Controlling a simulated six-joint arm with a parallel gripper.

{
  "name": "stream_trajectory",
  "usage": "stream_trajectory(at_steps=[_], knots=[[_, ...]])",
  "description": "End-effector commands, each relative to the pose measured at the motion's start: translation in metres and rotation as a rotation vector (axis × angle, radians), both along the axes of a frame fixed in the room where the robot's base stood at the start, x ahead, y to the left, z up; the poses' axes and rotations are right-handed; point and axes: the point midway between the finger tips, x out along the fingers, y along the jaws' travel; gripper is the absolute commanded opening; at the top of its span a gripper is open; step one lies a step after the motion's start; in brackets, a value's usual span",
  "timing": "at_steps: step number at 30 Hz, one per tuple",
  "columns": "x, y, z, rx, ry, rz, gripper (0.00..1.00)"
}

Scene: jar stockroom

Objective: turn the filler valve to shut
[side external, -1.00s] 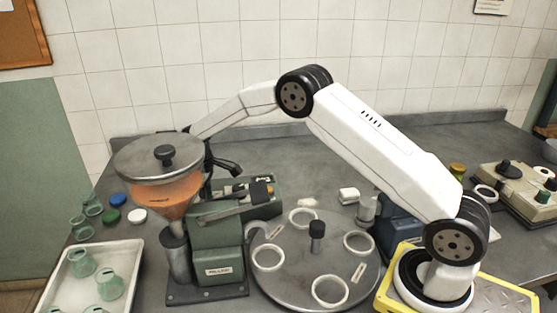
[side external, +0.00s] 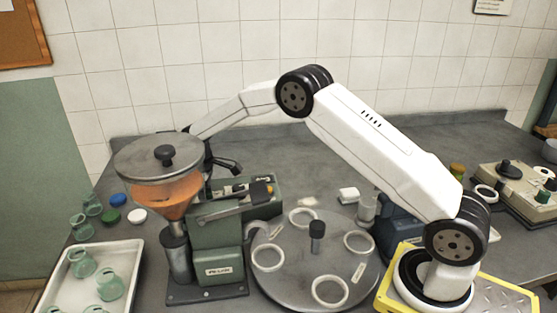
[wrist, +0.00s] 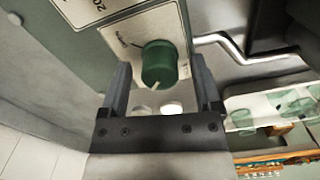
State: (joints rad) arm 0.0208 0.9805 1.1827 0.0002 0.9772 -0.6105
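The filler (side external: 218,245) is a green machine with a hopper (side external: 165,190) of orange contents under a round grey lid, at the left of the side view. In the wrist view a green round knob (wrist: 158,65), which looks like the filler valve, sits on a white marked plate (wrist: 120,28). A pale pointer line shows at the knob's lower edge. My gripper (wrist: 161,75) is open, one dark finger on each side of the knob, with gaps visible between fingers and knob. In the side view my gripper is mostly hidden behind the hopper, and the knob cannot be made out.
A grey turntable (side external: 290,268) with several white rings stands right of the filler. A white tray (side external: 135,250) with green glass jars is at the left front. Coloured lids (side external: 117,199) lie behind it. A bent metal rod (wrist: 222,40) runs right of the knob.

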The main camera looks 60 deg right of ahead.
Motion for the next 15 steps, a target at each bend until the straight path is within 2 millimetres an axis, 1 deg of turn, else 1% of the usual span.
stream_trajectory(at_steps=[5,8,15], knots=[[0.000,0.000,0.003,-0.001,0.001,0.000,0.81],[0.000,0.000,0.010,0.000,0.000,0.000,0.81],[0.001,0.000,0.038,-0.001,-0.003,0.000,0.81]])
